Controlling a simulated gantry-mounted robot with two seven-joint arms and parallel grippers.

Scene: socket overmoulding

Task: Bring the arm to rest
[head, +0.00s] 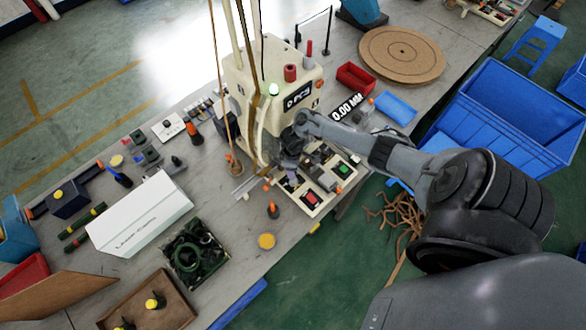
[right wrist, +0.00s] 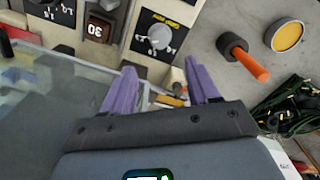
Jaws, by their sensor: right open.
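My right arm (head: 400,158) comes in from the right in the head view and reaches over the front of the machine (head: 270,85). My right gripper (right wrist: 163,74) shows two purple fingers, spread apart with nothing held between them. It is close to the control panel (head: 335,173); the right wrist view shows a round knob (right wrist: 160,38) and a dark counter marked 30 (right wrist: 99,31) just beyond the fingers. I cannot tell whether the fingertips touch the panel. In the head view the gripper is partly hidden by my arm. My left gripper is in neither view.
An orange-handled tool (right wrist: 246,62) and a yellow round lid (right wrist: 288,36) are right of the fingers. A white box (head: 140,213), a tray of green cable (head: 195,252) and a round board (head: 402,52) are on the bench. Blue crates (head: 510,110) stand at right.

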